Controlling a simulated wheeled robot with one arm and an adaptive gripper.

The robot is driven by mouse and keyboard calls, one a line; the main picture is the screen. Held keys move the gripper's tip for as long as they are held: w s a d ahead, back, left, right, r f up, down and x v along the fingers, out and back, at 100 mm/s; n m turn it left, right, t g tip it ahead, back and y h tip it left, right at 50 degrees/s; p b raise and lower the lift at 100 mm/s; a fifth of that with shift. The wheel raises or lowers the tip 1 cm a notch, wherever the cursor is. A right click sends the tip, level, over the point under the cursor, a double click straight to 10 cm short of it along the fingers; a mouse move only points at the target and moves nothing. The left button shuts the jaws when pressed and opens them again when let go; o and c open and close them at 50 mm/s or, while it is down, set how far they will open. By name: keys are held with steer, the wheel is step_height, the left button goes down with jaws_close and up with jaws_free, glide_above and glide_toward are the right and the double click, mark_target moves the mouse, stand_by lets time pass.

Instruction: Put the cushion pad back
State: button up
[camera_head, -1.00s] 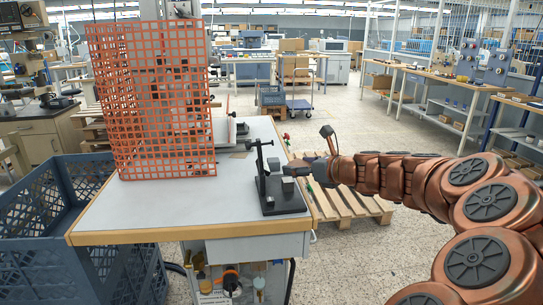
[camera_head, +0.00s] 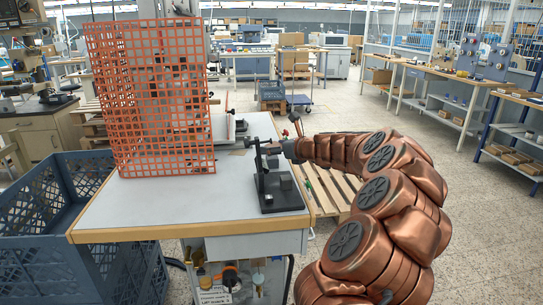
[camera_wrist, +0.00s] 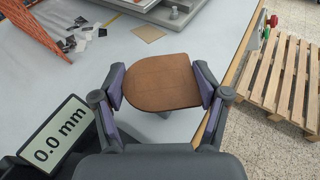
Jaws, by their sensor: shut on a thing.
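In the head view, my gripper (camera_head: 274,147) is small and dark beside the top of a black gauge stand (camera_head: 282,201). The pad cannot be made out clearly there. The gauge's display (camera_wrist: 58,135) reads 0.0 mm in the wrist view.
The grey table (camera_head: 150,210) has an orange mesh guard (camera_head: 165,100) around a machine at its back left. A small tan square (camera_wrist: 149,33) lies on the table top. A blue crate (camera_head: 30,215) stands at the left. A wooden pallet (camera_head: 335,195) lies on the floor at the right.

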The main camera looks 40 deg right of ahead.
mark_target(274, 158)
steer(key=shift+w+d, duration=0.15)
steer(key=shift+w, duration=0.45)
steer(key=shift+w+f, duration=0.15)
steer(key=shift+f, duration=1.65)
steer(key=shift+f, duration=0.4)
